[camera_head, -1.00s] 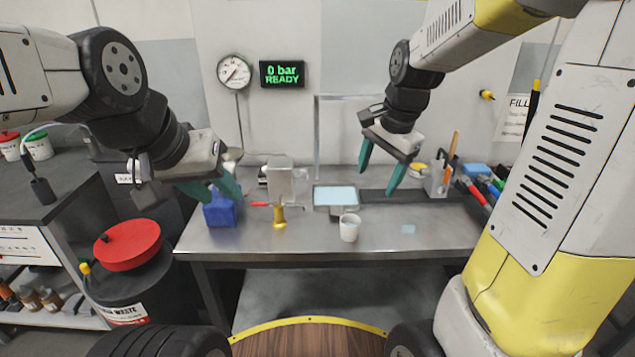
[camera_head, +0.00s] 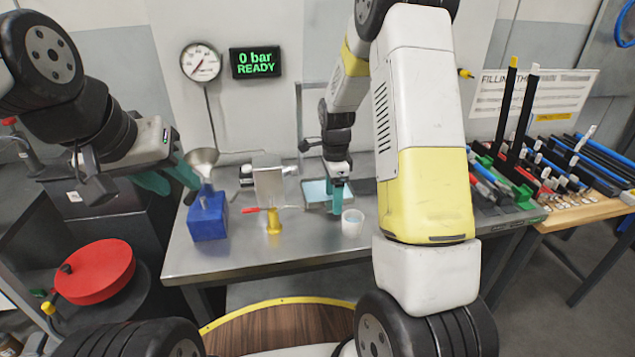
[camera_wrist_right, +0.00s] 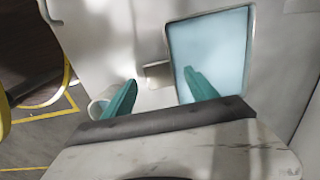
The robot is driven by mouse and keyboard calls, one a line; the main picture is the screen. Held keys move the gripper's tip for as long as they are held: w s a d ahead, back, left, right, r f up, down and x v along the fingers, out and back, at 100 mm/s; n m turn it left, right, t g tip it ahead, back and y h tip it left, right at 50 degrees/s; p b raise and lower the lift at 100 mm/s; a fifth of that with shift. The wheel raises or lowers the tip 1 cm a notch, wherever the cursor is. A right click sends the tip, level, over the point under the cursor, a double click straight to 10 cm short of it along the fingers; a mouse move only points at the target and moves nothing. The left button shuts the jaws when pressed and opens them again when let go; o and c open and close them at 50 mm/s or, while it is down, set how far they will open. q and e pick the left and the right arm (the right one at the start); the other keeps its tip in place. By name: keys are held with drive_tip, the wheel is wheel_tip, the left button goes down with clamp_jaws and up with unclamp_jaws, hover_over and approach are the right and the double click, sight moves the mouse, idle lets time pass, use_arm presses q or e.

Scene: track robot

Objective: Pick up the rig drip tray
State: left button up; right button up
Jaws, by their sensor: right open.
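The drip tray (camera_head: 314,190), shallow and rectangular with a pale blue inside and a grey rim, lies on the steel bench. My right gripper (camera_head: 337,198) hangs over its right part and hides some of it. In the right wrist view the tray (camera_wrist_right: 213,45) is upper right, with a small grey tab (camera_wrist_right: 157,73) on its near side. There my right gripper (camera_wrist_right: 160,78) is open and empty: one finger overlaps the tray, the other the white cup, and the tab shows between them. My left gripper (camera_head: 176,178) is left of the blue container, with its fingers apart.
The white cup (camera_head: 352,222) stands close in front of the tray. A yellow-based fitting with a red lever (camera_head: 273,220) and a blue container with a funnel (camera_head: 207,215) stand left. A rack of tools (camera_head: 495,180) is right. The bench front is mostly clear.

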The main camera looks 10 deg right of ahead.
wheel_tip(320, 180, down, 2)
drive_tip(key=shift+f, duration=0.1)
clamp_jaws()
drive_tip(key=shift+r, duration=0.25)
